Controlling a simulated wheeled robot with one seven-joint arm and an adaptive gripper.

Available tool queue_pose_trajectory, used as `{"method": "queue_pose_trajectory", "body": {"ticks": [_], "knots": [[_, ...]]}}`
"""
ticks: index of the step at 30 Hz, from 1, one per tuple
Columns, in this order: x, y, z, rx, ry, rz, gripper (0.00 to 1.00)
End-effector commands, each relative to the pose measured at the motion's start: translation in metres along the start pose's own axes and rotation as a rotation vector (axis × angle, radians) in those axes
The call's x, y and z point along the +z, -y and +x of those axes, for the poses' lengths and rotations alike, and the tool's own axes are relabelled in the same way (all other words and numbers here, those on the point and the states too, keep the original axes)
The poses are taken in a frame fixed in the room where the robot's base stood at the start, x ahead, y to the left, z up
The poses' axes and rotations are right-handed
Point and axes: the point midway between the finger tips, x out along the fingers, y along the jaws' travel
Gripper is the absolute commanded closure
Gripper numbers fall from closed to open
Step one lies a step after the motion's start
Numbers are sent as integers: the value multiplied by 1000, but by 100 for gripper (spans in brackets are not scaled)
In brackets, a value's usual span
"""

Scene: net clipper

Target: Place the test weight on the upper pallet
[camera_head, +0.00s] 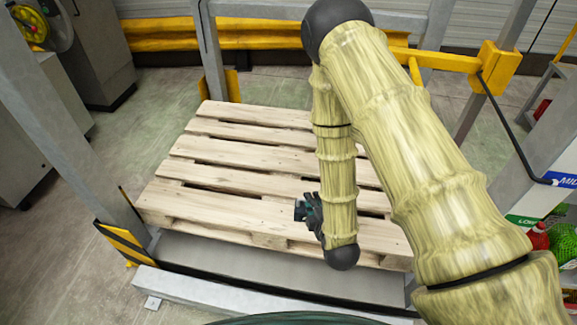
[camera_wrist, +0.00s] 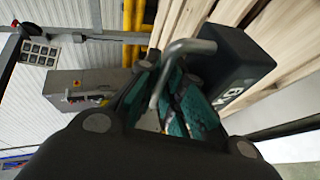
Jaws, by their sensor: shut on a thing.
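A wooden pallet (camera_head: 235,178) with bare slats lies on a grey platform in the middle of the head view. Its slats also show at the upper right of the wrist view (camera_wrist: 290,45). The test weight (camera_wrist: 236,62) is a dark block with pale marking and a bent metal handle (camera_wrist: 178,55). My gripper (camera_wrist: 172,95), with teal finger pads, is shut on the handle. In the head view my gripper (camera_head: 312,214) appears over the pallet's near part, with a small dark part of the weight (camera_head: 300,211) at its left. I cannot tell whether the weight touches the slats.
Grey posts (camera_head: 70,130) and a yellow rail (camera_head: 265,35) frame the pallet. A yellow-black marked guard (camera_head: 124,243) stands at its near left corner. Red and green items (camera_head: 562,243) sit at the right. The pallet's left and middle slats are clear.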

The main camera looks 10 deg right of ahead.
Motion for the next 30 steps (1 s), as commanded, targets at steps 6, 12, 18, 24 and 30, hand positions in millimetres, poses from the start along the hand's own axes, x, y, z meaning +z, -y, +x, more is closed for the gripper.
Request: {"method": "queue_pose_trajectory", "body": {"ticks": [6,12,18,24,30], "knots": [[-5,16,17,3,-33,-6,100],[-10,28,30,-1,-63,-12,100],[-16,40,41,-5,-91,-20,100],[-20,52,53,-8,-119,-29,100],[-25,63,64,-12,-146,-40,100]]}}
